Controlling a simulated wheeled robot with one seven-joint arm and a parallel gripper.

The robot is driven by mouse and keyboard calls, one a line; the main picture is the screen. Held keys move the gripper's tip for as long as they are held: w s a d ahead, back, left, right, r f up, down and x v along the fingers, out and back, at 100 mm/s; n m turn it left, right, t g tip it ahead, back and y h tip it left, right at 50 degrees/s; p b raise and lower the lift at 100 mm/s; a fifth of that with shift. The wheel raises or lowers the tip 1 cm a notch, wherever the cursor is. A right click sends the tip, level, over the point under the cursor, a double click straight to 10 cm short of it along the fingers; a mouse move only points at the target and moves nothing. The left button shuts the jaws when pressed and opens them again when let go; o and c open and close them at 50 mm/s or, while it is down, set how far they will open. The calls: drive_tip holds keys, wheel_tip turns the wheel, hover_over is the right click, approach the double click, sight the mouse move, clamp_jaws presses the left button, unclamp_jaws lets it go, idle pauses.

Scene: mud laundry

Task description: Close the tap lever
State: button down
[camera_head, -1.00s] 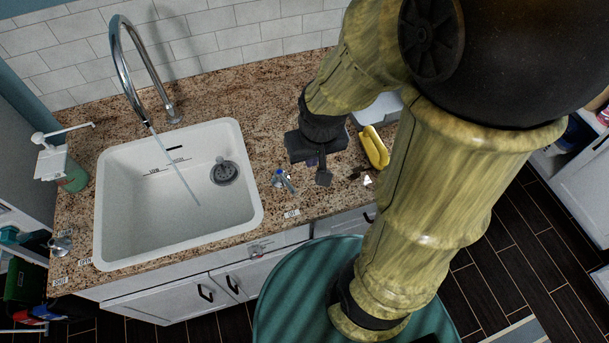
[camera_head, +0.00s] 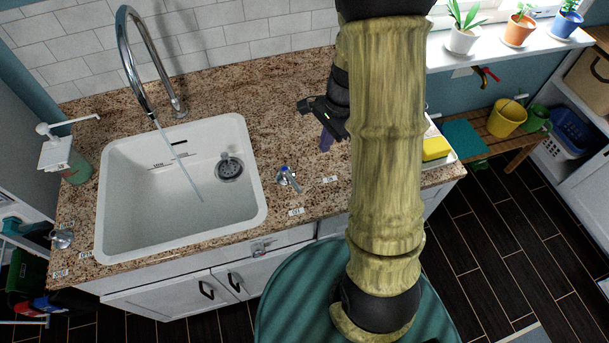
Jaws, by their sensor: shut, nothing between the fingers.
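A chrome gooseneck tap (camera_head: 133,62) stands behind the white sink (camera_head: 106,215), and a thin stream of water runs from its spout. A small chrome lever with a blue cap (camera_head: 287,178) sits on the counter right of the sink. Small labels lie near it, one in front (camera_head: 296,212) and one to the right (camera_head: 330,180); their text is too small to read surely. A second chrome handle (camera_head: 62,239) sits at the sink's left. My gripper (camera_head: 326,142) is shut and empty, pointing down, behind and right of the blue-capped lever, apart from it.
My arm hides part of the counter on the right. A yellow block (camera_head: 436,149) sits on a white tray at the counter's right end. A soap dispenser (camera_head: 72,160) stands left of the sink. The granite counter (camera_head: 245,95) behind the sink is clear.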

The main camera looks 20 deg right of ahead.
sight(298, 185)
idle(0.3)
drive_tip(key=p+x, duration=0.1)
drive_tip(key=x, duration=0.9)
drive_tip(key=shift+s+a, duration=0.15)
drive_tip(key=shift+s, duration=0.05)
drive_tip(key=shift+s+a+f+p, duration=0.1)
drive_tip(key=shift+a+p, duration=0.3)
drive_tip(key=shift+a, duration=0.2)
drive_tip(key=shift+s+a+f+p, duration=0.15)
drive_tip(key=shift+a+p, duration=0.25)
drive_tip(key=shift+a, duration=0.25)
drive_tip(key=shift+s+a+f, duration=0.1)
drive_tip(key=shift+a+f, duration=0.05)
drive_tip(key=shift+a, duration=0.35)
drive_tip(key=shift+s+a+f+m+b, duration=0.2)
drive_tip(key=shift+a+m+b, duration=0.15)
drive_tip(key=shift+m+b, duration=0.25)
drive_tip(key=shift+s+a+r, duration=0.2)
drive_tip(key=shift+s+a, duration=0.1)
drive_tip(key=shift+a, duration=0.2)
